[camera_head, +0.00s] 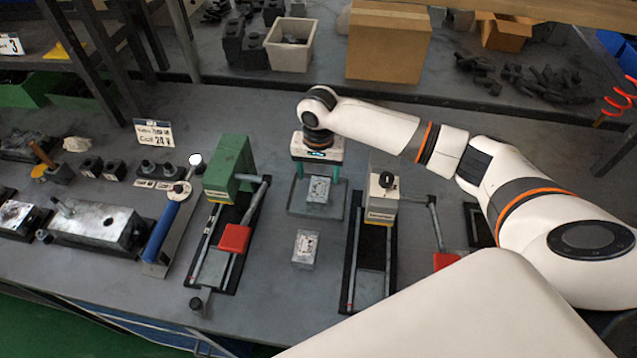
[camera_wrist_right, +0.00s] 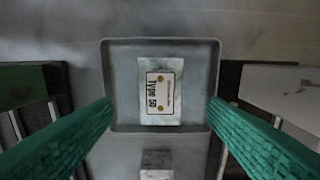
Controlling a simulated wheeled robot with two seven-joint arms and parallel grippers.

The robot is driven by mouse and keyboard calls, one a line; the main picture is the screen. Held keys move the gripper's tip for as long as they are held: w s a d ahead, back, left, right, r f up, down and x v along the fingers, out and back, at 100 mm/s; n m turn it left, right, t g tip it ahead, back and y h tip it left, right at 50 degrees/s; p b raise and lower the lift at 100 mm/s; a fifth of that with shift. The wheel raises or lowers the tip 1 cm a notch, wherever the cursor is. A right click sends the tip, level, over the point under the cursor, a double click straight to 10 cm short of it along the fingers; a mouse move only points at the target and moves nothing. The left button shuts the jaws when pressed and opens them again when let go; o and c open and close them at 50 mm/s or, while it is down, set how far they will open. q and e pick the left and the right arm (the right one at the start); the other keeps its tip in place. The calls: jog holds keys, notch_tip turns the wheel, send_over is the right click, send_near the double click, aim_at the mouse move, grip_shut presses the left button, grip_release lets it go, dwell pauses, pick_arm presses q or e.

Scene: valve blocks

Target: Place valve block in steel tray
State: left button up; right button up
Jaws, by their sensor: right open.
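The shallow grey steel tray (camera_head: 299,198) lies on the bench between two press-like fixtures. One grey valve block (camera_head: 319,190) with a label on top lies in the tray. The wrist view shows that block (camera_wrist_right: 161,88) near the middle of the tray (camera_wrist_right: 124,75). A second grey valve block (camera_head: 306,249) lies on the bench in front of the tray; it also shows at the bottom of the wrist view (camera_wrist_right: 156,162). My right gripper (camera_head: 318,173) is over the tray, its green fingers spread and empty (camera_wrist_right: 160,106). My left gripper is not in view.
A green-headed fixture (camera_head: 229,168) with a red handle stands left of the tray, and a white-headed one (camera_head: 382,195) stands right. A blue-handled tool (camera_head: 162,232) lies further left. A cardboard box (camera_head: 388,42) and white bin (camera_head: 291,46) stand behind.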

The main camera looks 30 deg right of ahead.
aim_at(319, 190)
notch_tip(319, 190, up, 7)
dwell(0.3)
jog(key=shift+s+f, duration=0.1)
jog(key=shift+f, duration=0.1)
